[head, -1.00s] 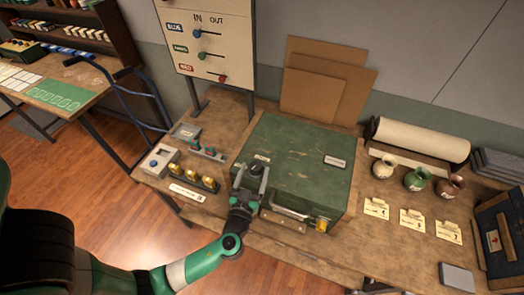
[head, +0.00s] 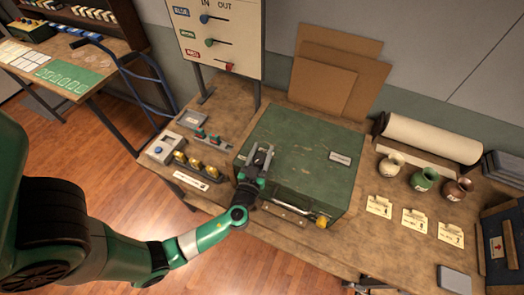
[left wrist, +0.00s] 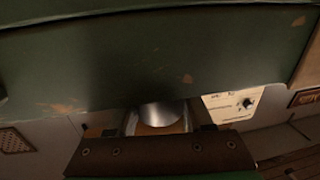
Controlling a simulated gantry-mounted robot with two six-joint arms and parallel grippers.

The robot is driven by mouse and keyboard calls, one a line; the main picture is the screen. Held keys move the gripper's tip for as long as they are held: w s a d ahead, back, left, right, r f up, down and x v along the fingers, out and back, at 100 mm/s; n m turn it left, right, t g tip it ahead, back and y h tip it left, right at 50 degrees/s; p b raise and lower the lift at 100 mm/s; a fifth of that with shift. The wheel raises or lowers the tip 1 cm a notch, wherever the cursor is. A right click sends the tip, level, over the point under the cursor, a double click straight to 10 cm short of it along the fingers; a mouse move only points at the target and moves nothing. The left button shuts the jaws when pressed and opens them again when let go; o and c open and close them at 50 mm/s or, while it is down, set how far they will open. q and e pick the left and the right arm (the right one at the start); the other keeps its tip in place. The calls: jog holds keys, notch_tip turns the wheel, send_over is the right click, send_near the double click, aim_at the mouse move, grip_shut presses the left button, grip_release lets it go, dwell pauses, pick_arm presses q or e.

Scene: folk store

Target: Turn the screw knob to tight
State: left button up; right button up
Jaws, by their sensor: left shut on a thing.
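My left gripper (head: 262,157) is at the left front part of the green box (head: 305,150) on the workbench. In the left wrist view it is shut on a rounded, silvery metal piece (left wrist: 162,115), which may be the screw knob; the gripper's dark bracket hides its lower part. A dark green surface, probably the box, fills the upper part of that view. In the head view the arm and jaws hide the held piece. No tight marking is readable. My right gripper is not in view.
Left stand several brass pieces (head: 203,165) and a grey device with a blue knob (head: 161,148). Right are several vases (head: 423,178) with cards. A slider panel (head: 215,35) stands behind.

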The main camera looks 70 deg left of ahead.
pick_arm(q)
grip_shut()
jog(key=shift+f, duration=0.1)
